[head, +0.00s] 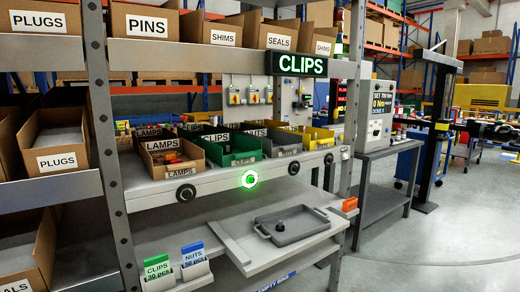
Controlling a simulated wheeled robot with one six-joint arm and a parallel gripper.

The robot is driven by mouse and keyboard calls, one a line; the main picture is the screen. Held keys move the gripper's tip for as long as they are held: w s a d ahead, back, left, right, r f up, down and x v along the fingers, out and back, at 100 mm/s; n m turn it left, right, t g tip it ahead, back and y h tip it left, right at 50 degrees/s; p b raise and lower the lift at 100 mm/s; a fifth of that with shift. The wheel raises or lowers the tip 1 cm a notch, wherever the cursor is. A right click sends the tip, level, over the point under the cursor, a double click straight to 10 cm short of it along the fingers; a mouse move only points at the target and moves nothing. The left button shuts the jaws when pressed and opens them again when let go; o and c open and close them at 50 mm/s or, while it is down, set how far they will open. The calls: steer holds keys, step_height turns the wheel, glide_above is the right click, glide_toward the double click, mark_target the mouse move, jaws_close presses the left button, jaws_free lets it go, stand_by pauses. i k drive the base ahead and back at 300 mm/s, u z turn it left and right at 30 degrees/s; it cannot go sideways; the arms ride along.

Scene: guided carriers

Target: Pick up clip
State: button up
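A lit sign (300,65) reading CLIPS in green hangs above a picking rack. Below it, a green bin (219,157) stands in the front row, between a brown LAMPS box (172,170) and a grey bin (284,150). A round button (249,179) glows green on the rail under the green bin. A label behind the green bin reads CLIPS (214,138). Single clips are too small to make out. A card at lower left reads CLIPS 30 pcs (158,269). My gripper is not in view.
A grey tray (305,231) with a small dark object in it lies on the lower shelf. A NUTS card (193,255) stands beside the CLIPS card. A rack upright (112,150) stands at left. A grey side table (385,153) is at right; open floor lies right of it.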

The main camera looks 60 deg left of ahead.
mark_target(226, 152)
steer(key=i, duration=1.2)
steer(key=u, duration=2.5)
steer(key=i, duration=2)
steer(key=u, duration=1.7)
